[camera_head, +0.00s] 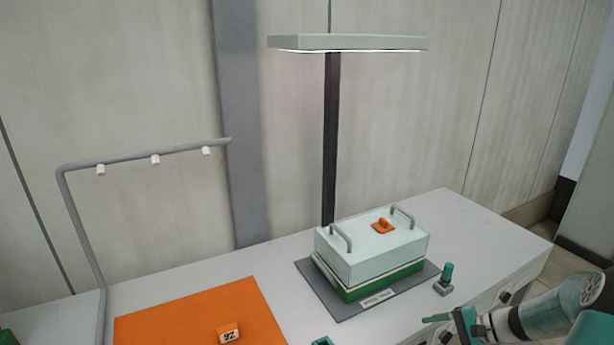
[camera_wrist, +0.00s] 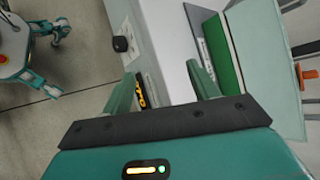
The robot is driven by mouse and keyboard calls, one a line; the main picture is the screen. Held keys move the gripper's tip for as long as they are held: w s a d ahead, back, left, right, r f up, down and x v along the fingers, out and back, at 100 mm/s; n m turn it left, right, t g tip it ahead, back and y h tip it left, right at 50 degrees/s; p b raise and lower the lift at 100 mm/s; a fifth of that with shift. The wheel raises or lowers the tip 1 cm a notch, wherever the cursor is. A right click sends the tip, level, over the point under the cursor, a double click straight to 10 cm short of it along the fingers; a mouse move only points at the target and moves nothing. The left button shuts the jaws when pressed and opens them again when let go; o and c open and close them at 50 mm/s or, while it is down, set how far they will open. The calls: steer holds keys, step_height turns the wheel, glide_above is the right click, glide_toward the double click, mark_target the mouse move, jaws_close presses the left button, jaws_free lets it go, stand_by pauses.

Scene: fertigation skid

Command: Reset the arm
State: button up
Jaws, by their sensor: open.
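My gripper (camera_head: 446,319) is at the lower right in the head view, beside the front right part of the pale bench. In the wrist view its two green fingers stand apart, with nothing held between the fingertips (camera_wrist: 162,74). Part of my arm shows at the lower right of the head view. The gripper appears clear of the lidded box (camera_head: 372,255), which has a pale lid, two grey handles, an orange catch and a green base. The box's green side also shows in the wrist view (camera_wrist: 222,55).
The bench (camera_head: 470,225) also holds an orange mat (camera_head: 180,315) with a numbered block (camera_head: 229,332) and a small teal-topped fitting (camera_head: 446,280). A grey pipe frame (camera_head: 130,159) rises at left. A lamp post (camera_head: 331,140) stands behind the box. Open floor (camera_wrist: 80,60) shows in the wrist view.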

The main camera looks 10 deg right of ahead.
steer(key=s+a+r+n+g+h, duration=0.2)
steer(key=s+a+r+n+h, duration=0.25)
steer(key=a+r, duration=0.55)
steer(key=s+a+r+n+g+h, duration=0.1)
steer(key=s+a+r+n+h, duration=0.4)
steer(key=a+r, duration=0.55)
steer(key=s+a+r+n+t, duration=0.2)
steer(key=s+a+r+n, duration=0.1)
steer(key=s, duration=0.5)
steer(key=shift+a+r+t, duration=0.4)
